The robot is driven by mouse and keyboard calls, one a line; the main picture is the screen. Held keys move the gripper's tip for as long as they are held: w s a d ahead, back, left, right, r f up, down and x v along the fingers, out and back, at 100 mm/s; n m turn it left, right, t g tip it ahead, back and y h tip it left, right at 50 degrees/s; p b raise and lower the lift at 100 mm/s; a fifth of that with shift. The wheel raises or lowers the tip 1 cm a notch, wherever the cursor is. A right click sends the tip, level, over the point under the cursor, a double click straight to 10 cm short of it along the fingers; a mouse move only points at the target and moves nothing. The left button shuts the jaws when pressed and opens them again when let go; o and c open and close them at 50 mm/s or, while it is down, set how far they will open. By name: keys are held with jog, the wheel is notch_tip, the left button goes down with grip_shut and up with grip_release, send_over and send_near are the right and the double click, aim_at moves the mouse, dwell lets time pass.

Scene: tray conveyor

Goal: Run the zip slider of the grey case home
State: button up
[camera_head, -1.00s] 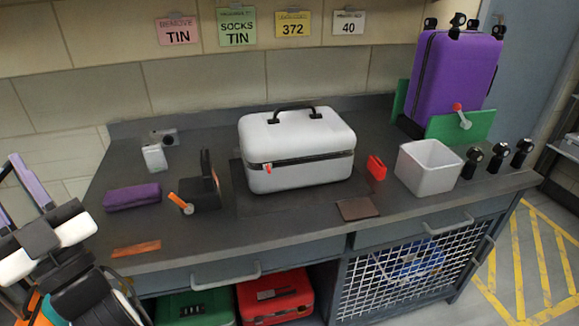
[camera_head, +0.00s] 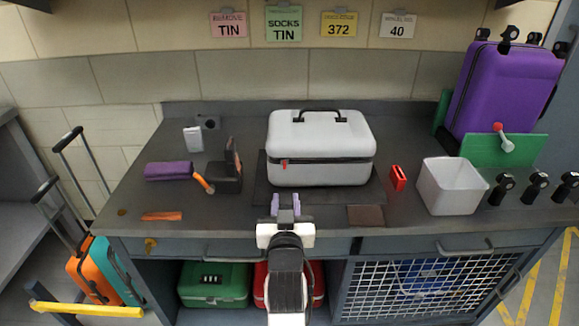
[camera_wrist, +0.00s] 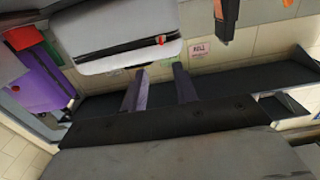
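The light grey case (camera_head: 320,130) stands upright on a dark mat on the counter, its black handle on top. A dark zip line runs along its front, with the red zip slider (camera_head: 285,164) near the left end. My gripper (camera_head: 286,203) is in front of the case, below and apart from the slider, its purple fingers spread and empty. In the wrist view the picture is turned over: the case (camera_wrist: 110,25) and the red slider (camera_wrist: 160,41) show beyond the open fingers (camera_wrist: 160,70). Nothing hides the slider.
A black block with an orange handle (camera_head: 204,183) and a purple pouch (camera_head: 168,171) lie left of the case. A red item (camera_head: 397,179), a brown pad (camera_head: 365,215) and a pale bin (camera_head: 452,197) are right. A purple suitcase (camera_head: 500,85) stands far right.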

aim_at(285, 166)
jog(key=w+p, duration=0.2)
jog(key=w, duration=1.1)
jog(key=shift+a+p, duration=0.1)
jog(key=shift+p, duration=0.3)
grip_shut()
